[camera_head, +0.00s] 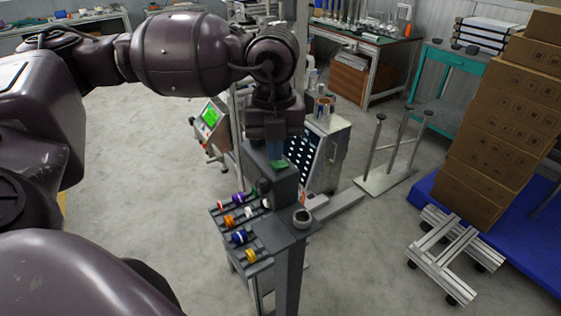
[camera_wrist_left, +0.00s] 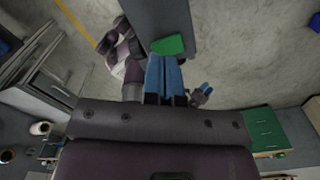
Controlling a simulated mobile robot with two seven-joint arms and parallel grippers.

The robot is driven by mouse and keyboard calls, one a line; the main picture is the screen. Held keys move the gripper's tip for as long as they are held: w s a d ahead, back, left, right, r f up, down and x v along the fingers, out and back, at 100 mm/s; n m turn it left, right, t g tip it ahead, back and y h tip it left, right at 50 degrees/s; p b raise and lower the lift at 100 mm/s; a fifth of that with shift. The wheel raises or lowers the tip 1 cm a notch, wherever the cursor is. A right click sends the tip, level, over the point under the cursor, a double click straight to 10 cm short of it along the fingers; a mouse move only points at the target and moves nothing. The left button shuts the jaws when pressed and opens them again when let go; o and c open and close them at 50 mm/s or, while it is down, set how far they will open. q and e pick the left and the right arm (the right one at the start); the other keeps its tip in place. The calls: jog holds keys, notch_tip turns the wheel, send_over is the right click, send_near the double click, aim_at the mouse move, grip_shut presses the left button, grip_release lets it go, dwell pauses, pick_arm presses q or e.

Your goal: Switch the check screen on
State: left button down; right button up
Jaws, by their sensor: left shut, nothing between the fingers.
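My left gripper (camera_head: 277,153) is shut and empty, pointing down over a dark grey post-like housing (camera_head: 286,187). A green patch (camera_head: 279,163) on the housing shows right at the fingertips. In the left wrist view the blue fingers of my left gripper (camera_wrist_left: 165,66) reach to the edge of this green patch (camera_wrist_left: 168,45); I cannot tell whether they touch it. I cannot make out a screen face on the housing from here. Another screen (camera_head: 210,116), lit green, stands on a frame behind and to the left.
Stacked cartons (camera_head: 500,130) stand at right. Open floor lies between.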

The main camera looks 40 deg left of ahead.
pick_arm(q)
jog(key=shift+f, duration=0.2)
pick_arm(e)
jog(key=shift+s+f, duration=0.1)
jog(key=shift+f, duration=0.1)
pick_arm(q)
jog(key=shift+f+b, duration=0.35)
pick_arm(e)
jog(key=shift+w+f, duration=0.1)
jog(key=shift+w, duration=0.3)
pick_arm(q)
jog(key=shift+f, duration=0.15)
pick_arm(e)
jog(key=shift+s+f, duration=0.15)
jog(key=shift+f, duration=0.05)
pick_arm(q)
jog(key=shift+f, duration=0.2)
jog(key=shift+r+p, duration=0.8)
jog(key=shift+r, duration=1.05)
jog(key=shift+r+p, duration=0.4)
jog(key=shift+r, duration=0.35)
jog(key=shift+r+p, duration=0.5)
jog(key=shift+r, duration=0.5)
pick_arm(e)
notch_tip(320, 180, up, 4)
jog(key=shift+r, duration=0.15)
